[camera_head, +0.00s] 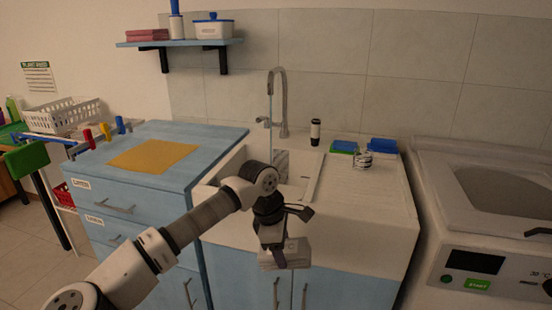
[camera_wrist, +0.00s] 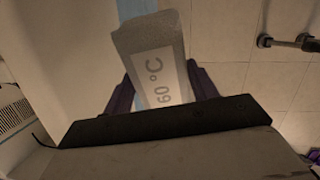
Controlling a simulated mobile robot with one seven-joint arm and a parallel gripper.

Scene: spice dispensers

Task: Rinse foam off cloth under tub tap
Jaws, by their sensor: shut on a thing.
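My gripper (camera_head: 280,256) is shut on a pale grey, flat piece that I take for the cloth (camera_wrist: 150,45). In the wrist view it stands between the dark purple fingers, with a tag marked "60 °C". In the head view the cloth (camera_head: 296,254) shows below my gripper, in front of the sink's front face and apart from the tap. I cannot tell whether foam is on it. The tall grey tap (camera_head: 283,90) stands at the back of the white tub (camera_head: 236,168), with a thin bluish stream below its spout. My arm hides part of the tub.
Right of the tub is a white drainboard (camera_head: 345,195) with a striped can (camera_head: 362,161), a dark bottle (camera_head: 315,132) and blue and green pieces (camera_head: 344,147) behind. A blue cabinet (camera_head: 180,180) with a yellow cloth (camera_head: 152,155) stands left. A washing machine (camera_head: 480,240) stands right.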

